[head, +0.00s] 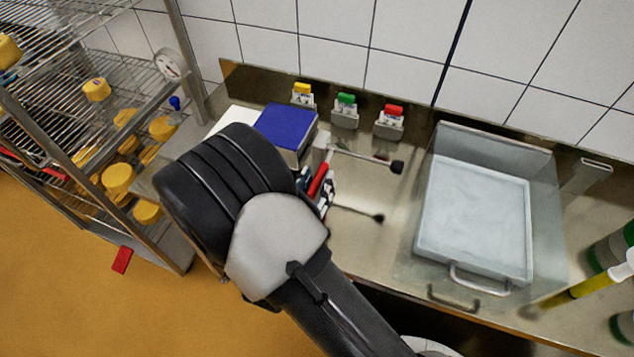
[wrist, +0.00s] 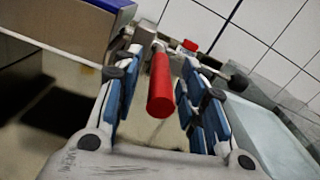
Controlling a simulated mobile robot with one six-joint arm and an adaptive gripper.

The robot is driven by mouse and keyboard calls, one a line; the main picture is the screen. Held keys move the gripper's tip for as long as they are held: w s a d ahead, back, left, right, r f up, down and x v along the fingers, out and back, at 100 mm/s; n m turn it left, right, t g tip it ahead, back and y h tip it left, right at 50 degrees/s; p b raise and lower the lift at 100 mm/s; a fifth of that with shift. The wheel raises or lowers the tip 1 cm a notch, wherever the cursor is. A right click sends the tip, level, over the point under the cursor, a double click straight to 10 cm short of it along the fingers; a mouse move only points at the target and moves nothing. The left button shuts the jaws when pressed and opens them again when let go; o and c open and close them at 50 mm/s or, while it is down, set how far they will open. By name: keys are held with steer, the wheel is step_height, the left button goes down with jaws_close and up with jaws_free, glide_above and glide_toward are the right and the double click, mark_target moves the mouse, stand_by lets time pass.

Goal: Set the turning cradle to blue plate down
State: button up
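The turning cradle stands on the steel counter with its blue plate (head: 287,125) on top, facing up. A white plate (head: 234,119) shows to its left, partly hidden by my arm. The blue edge also shows at the top left of the wrist view (wrist: 118,6). The cradle's red handle (head: 319,179) is on its right side; in the wrist view the red handle (wrist: 160,88) points toward the camera. My gripper (wrist: 163,80) is open, its blue-padded fingers on either side of the handle with visible gaps.
A rod with a black knob (head: 397,167) sticks out right of the cradle. Yellow, green (head: 346,106) and red tagged holders line the back wall. A clear basin with a white tray (head: 475,220) stands right. A wire rack (head: 95,120) with yellow cheeses stands left.

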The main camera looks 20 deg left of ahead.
steer(key=shift+w, duration=0.25)
steer(key=shift+c, duration=0.5)
jaws_close()
